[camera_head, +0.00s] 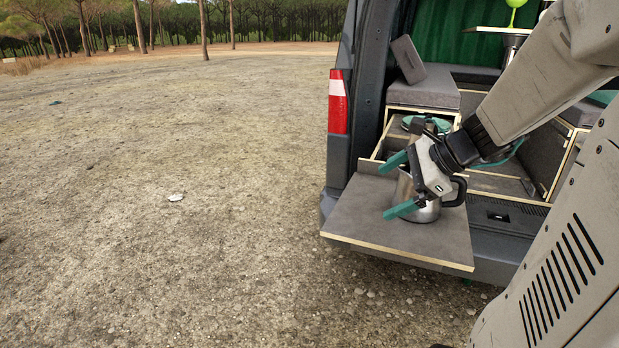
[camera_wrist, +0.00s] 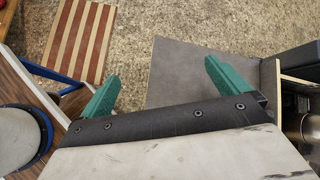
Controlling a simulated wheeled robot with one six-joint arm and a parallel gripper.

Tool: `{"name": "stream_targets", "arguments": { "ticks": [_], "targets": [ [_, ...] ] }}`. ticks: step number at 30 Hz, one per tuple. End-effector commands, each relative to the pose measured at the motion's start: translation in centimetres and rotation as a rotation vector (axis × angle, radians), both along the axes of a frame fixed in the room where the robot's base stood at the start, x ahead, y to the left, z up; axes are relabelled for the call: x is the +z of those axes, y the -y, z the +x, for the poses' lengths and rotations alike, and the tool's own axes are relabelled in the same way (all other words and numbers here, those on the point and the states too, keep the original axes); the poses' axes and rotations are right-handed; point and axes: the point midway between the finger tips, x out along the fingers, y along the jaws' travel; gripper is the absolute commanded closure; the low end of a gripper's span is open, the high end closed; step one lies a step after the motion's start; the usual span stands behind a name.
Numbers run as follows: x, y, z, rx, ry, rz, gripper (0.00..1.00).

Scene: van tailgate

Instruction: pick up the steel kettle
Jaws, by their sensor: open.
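The steel kettle (camera_head: 428,209), with a black handle at its right, stands upright on a grey pull-out board (camera_head: 380,240) at the back of the van. My gripper (camera_head: 397,186) is open, its green fingers pointing left, and it covers much of the kettle in the head view. I cannot tell whether it touches the kettle. In the wrist view my gripper (camera_wrist: 160,92) has only the board (camera_wrist: 185,70) and ground between its fingers. A partly cut-off steel object (camera_wrist: 304,125) shows at the right edge there; I cannot tell whether it is the kettle.
A cushioned bench (camera_head: 425,90) and the van's red tail light (camera_head: 338,105) stand beyond. The wrist view shows a striped slatted surface (camera_wrist: 80,40) and a round blue-rimmed item (camera_wrist: 20,140). Open ground lies left.

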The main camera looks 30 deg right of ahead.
Motion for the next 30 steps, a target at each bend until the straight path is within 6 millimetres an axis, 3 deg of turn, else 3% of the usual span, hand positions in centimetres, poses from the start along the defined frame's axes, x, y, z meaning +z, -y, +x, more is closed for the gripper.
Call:
{"name": "stream_targets", "arguments": {
  "ticks": [1,3,6,9,12,17,30],
  "targets": [
    [-0.3,3.5,0.2,-0.158,0.003,0.089,0.0],
    [-0.4,7.8,0.4,-0.355,0.02,0.205,0.0],
    [-0.5,12.4,-0.1,-0.558,0.046,0.332,0.0],
    [-0.7,15.5,-0.8,-0.69,0.069,0.415,0.0],
    [-0.8,17.4,-1.3,-0.768,0.085,0.466,0.0],
    [-1.4,18.2,-0.7,-0.803,0.092,0.493,0.0],
    [-3.9,17.6,4.6,-0.799,0.093,0.491,0.0]
  ]
}}
